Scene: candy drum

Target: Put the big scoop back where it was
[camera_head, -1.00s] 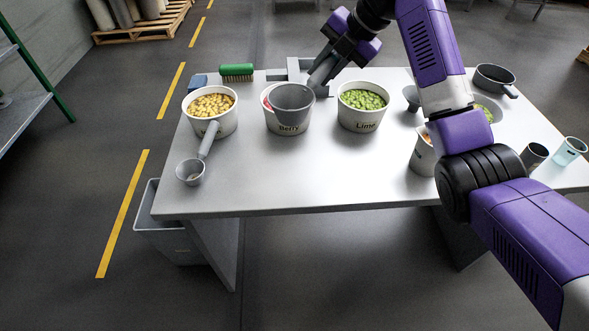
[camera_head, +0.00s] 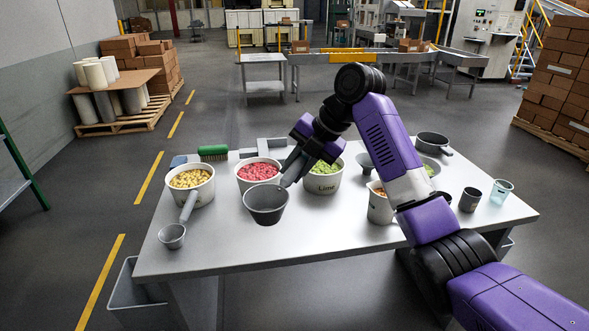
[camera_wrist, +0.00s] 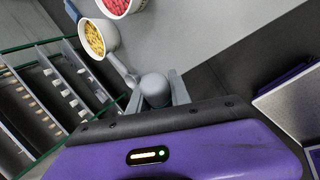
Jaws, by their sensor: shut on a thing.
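The big scoop (camera_head: 266,205) is a grey cup with a handle. My gripper (camera_head: 293,166) is shut on its handle and holds it in front of the Berry tub (camera_head: 242,181), hiding that tub's label. The scoop's height above the table is hard to judge. Its inside looks dark, with no candy seen. In the wrist view, the rounded grey handle end (camera_wrist: 155,88) shows between my fingers; the cup is not clear there. A grey stand or block (camera_head: 262,148) is behind the tubs, partly hidden by my gripper.
A yellow candy tub (camera_head: 203,192) is left and the Lime tub (camera_head: 325,184) right of Berry. A smaller scoop (camera_head: 172,237) lies at front left. A green brush (camera_head: 213,152) is behind. A dark pan (camera_head: 432,141) and cups (camera_head: 470,199) stand right. The front middle table is clear.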

